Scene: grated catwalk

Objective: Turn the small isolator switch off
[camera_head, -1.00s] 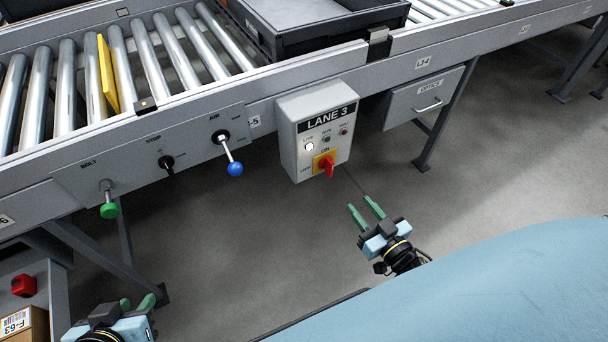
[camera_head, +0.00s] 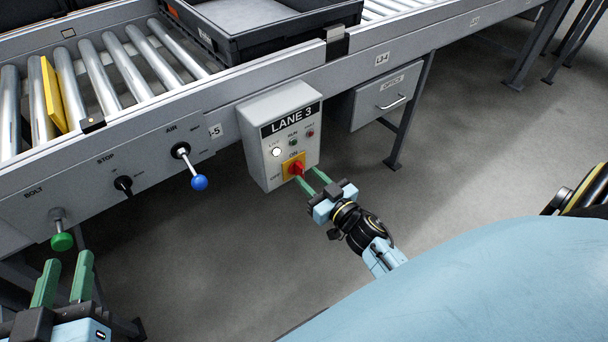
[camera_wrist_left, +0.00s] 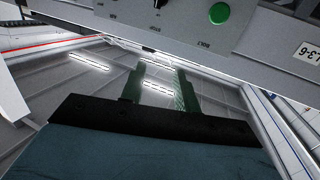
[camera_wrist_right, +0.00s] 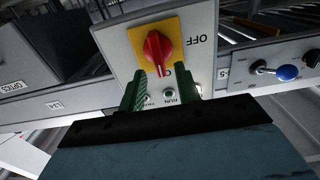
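The small isolator switch is a red knob (camera_head: 296,168) on a yellow plate (camera_head: 287,173), low on the grey LANE 3 box (camera_head: 262,157). In the right wrist view the knob (camera_wrist_right: 157,49) lies roughly along the line toward the partly hidden ON mark, with OFF to one side. My right gripper (camera_head: 309,178) is open, its green fingertips close to the knob. In its wrist view (camera_wrist_right: 162,86) the fingers are apart, with the knob's end near the gap; contact cannot be told. My left gripper (camera_head: 68,270) is open and empty, below the green BOLT knob (camera_head: 62,241).
Left of the box are the blue-tipped AIR lever (camera_head: 199,182) and the black STOP knob (camera_head: 123,184). An OPTICS drawer (camera_head: 388,97) hangs to the right. The roller conveyor (camera_head: 100,75) with a black tray (camera_head: 290,32) runs above. Open floor lies below.

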